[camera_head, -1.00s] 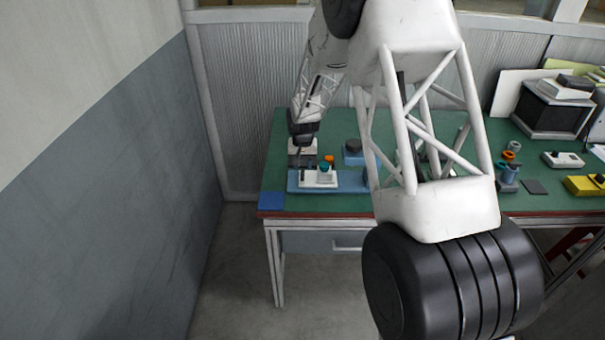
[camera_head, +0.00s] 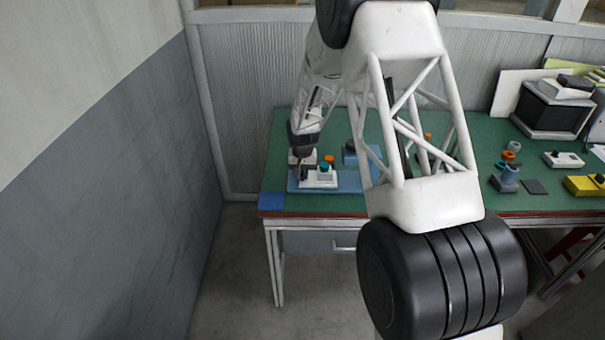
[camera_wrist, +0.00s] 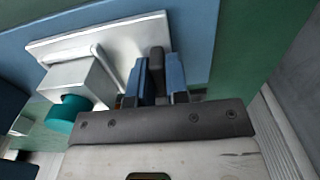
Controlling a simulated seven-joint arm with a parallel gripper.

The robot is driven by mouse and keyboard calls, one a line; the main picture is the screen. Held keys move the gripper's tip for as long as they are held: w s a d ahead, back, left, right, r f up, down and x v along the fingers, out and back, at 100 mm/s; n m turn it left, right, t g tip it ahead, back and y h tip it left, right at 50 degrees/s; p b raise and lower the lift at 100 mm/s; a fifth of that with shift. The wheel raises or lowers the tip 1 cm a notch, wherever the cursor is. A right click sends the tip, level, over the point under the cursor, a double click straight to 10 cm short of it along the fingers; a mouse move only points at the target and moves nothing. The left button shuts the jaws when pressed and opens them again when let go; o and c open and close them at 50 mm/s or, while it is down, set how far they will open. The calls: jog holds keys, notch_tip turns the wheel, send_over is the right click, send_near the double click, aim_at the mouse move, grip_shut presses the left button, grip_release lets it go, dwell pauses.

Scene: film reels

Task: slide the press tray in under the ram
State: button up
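A white flat piece, which looks like the press tray (camera_head: 312,185), lies on a blue base plate (camera_head: 350,183) near the bench's left end. In the wrist view the white plate (camera_wrist: 105,45) has a dark upright tab (camera_wrist: 157,72) at one edge. A pale block (camera_wrist: 78,80) with a teal knob (camera_wrist: 65,112) stands beside it. My gripper (camera_head: 303,174) is down at the tray's left end. In the wrist view its two blue fingers (camera_wrist: 158,85) stand on either side of the tab, very close to it. Whether they press on it is unclear. I cannot make out the ram.
An orange-topped part (camera_head: 329,159) and a dark-topped blue part (camera_head: 349,153) stand behind the tray. A blue square (camera_head: 271,201) lies at the bench's front left corner. Several other items, including a yellow box (camera_head: 586,186), are at the right. My arm hides the bench's middle.

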aim_at(315, 178)
grip_shut()
jog(key=shift+d, duration=2.4)
jog(key=o, duration=0.5)
grip_release()
jog(key=shift+r, duration=0.1)
jog(key=shift+r, duration=3.8)
